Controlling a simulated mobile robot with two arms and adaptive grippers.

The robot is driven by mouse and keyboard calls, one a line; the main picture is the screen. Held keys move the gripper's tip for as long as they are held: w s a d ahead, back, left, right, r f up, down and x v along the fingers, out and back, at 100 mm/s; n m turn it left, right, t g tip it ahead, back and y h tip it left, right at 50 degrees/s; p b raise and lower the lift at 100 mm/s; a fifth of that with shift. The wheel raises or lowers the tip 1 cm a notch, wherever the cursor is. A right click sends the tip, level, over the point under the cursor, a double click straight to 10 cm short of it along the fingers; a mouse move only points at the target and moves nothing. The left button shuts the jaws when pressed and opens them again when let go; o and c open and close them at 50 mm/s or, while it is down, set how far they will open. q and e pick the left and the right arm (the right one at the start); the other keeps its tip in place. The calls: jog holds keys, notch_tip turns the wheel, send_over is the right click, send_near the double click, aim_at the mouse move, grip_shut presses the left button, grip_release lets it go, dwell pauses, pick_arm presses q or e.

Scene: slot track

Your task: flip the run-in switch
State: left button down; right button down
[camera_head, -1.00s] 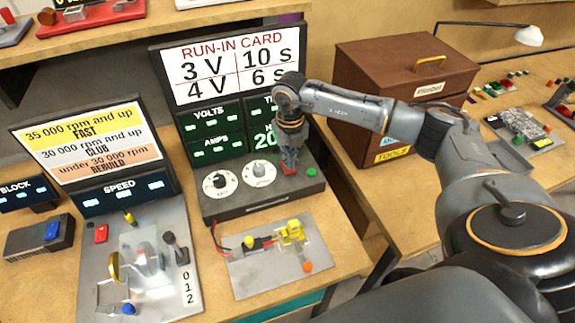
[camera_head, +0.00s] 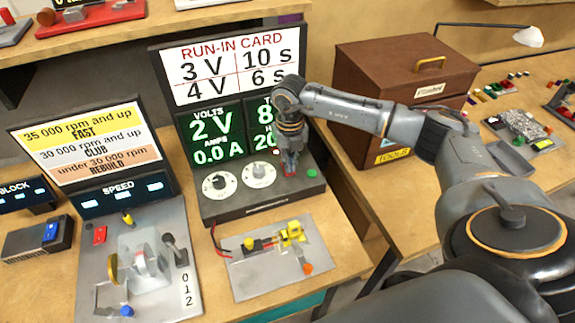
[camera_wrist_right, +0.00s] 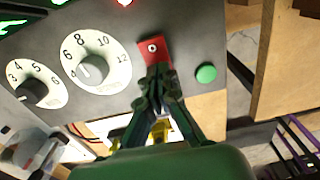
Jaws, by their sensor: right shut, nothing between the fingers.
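The run-in unit (camera_head: 250,209) stands on the bench with two white dials on its sloped panel. Its display (camera_head: 213,135) is lit and reads 2 V and 0.0 A, with a time side partly hidden by my arm. A red switch plate (camera_wrist_right: 153,54) with a small round metal part shows in the right wrist view. My right gripper (camera_head: 289,170) is shut and empty, with its tips at the lower edge of this red plate. In the right wrist view the fingertips (camera_wrist_right: 158,72) overlap the plate; contact cannot be told. My left gripper is not in view.
A green button (camera_wrist_right: 206,73) sits right of the red plate. The numbered dials (camera_wrist_right: 91,69) lie to its left. A grey plate with a yellow motor part (camera_head: 294,232) lies in front. The speed tester (camera_head: 180,300) stands left, and a brown toolbox (camera_head: 375,65) behind right.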

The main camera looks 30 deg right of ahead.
jog(key=shift+r+p, duration=2)
jog(key=shift+r, duration=1.3)
